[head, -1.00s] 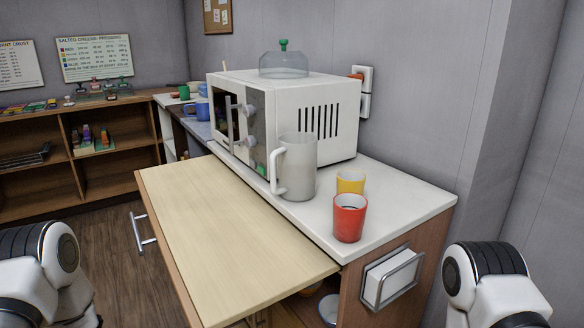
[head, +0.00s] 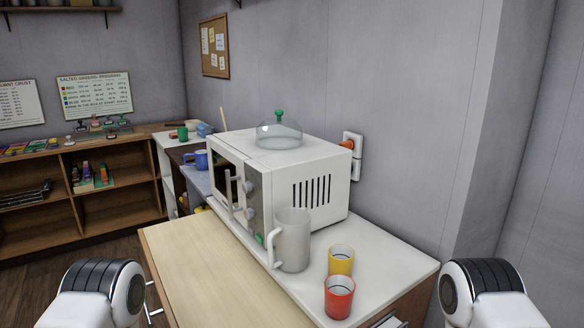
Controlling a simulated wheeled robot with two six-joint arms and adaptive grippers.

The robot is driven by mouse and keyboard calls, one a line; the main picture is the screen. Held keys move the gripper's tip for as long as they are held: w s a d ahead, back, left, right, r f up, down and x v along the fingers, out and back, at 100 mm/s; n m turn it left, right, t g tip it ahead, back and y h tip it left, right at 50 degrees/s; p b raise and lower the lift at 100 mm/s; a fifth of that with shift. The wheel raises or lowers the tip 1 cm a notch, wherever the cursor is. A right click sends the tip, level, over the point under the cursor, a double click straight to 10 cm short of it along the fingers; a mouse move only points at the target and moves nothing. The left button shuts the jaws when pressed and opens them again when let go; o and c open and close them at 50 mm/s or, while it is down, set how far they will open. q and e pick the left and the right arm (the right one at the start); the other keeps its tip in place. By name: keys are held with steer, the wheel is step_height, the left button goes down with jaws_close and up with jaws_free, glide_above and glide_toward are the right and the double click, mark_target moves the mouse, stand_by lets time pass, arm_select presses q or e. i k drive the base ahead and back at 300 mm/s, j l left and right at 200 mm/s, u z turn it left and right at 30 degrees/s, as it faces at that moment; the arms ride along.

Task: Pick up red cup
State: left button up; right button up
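The red cup (head: 339,298) stands upright near the front of the white countertop (head: 398,268), in the lower middle of the head view. A yellow cup (head: 341,260) stands just behind it. A frosted pitcher (head: 293,240) with a white handle stands to their left, beside the microwave. Parts of my left and right arms show at the lower left and lower right edges. Both grippers are outside the view, and nothing is seen touching the red cup.
A white microwave (head: 312,190) with a glass dome (head: 279,134) on top fills the back of the counter. A pale wooden surface (head: 196,262) extends at left. Open shelves (head: 120,207) stand far left.

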mark_target(338, 290)
steer(key=j+u, duration=0.3)
steer(key=i+j+u, duration=0.15)
steer(key=j+u, duration=0.2)
steer(key=z, duration=1.35)
